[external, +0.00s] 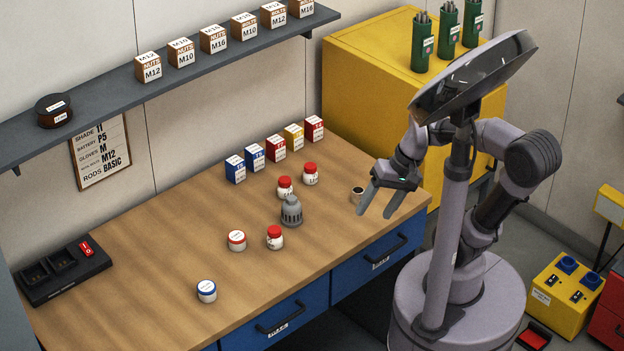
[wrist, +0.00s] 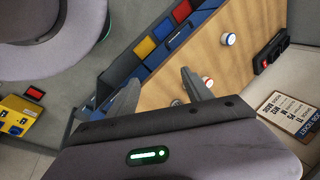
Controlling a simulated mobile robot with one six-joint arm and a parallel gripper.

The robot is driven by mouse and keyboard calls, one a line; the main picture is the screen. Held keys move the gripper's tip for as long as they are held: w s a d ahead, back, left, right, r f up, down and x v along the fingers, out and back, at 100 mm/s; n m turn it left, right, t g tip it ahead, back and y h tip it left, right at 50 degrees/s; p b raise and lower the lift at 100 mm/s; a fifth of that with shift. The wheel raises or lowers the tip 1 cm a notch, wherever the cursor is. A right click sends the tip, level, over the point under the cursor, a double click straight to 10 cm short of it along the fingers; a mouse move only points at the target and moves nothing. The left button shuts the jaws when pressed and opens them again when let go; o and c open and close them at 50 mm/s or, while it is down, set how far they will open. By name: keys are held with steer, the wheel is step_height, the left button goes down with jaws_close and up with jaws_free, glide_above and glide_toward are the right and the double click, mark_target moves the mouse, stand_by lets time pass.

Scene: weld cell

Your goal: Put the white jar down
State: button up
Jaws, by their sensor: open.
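My gripper (external: 376,214) is open over the right front part of the workbench, with nothing between its fingers. It also shows in the wrist view (wrist: 160,78), its two fingers apart. Several white jars stand upright on the bench, apart from my gripper: one with a blue rim (external: 206,291), one with a red rim (external: 236,240), and red-lidded ones (external: 275,238), (external: 285,187), (external: 311,174). I cannot tell which is the task's white jar.
A grey domed part (external: 291,211) stands among the jars. Small blue, red and yellow boxes (external: 255,156) line the back of the bench. A black charger (external: 62,271) sits at the left end. The left middle of the wooden bench top (external: 150,240) is clear.

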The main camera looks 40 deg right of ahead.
mark_target(275, 238)
steer(key=w+a+f+m+g+y+b, duration=0.2)
steer(key=w+a+f+m+g+y, duration=0.2)
steer(key=a+f+m+y, duration=0.35)
steer(key=w+d+f+m+t, duration=0.3)
steer(key=w+f+m+t, duration=0.1)
steer(key=w+d+f+m+t+y, duration=0.1)
steer(key=w+d+f+m+t, duration=0.2)
steer(key=w+f+m+t, duration=0.1)
steer(key=w+d+f+m+t+y+b, duration=0.1)
steer(key=w+d+f+m+t, duration=0.1)
steer(key=w+f+m+t, duration=0.3)
steer(key=shift+w+d+f+m+t, duration=0.1)
steer(key=shift+w+d+m+t, duration=0.25)
steer(key=shift+m, duration=0.2)
steer(key=x, duration=0.4)
steer(key=b+x, duration=0.1)
steer(key=x, duration=0.6)
steer(key=shift+w+f+b, duration=0.25)
steer(key=shift+w+b, duration=0.05)
steer(key=shift+w, duration=0.1)
steer(key=b+x, duration=0.1)
steer(key=x, duration=0.4)
steer(key=shift+w+a, duration=0.2)
steer(key=shift+w, duration=0.2)
jaws_close()
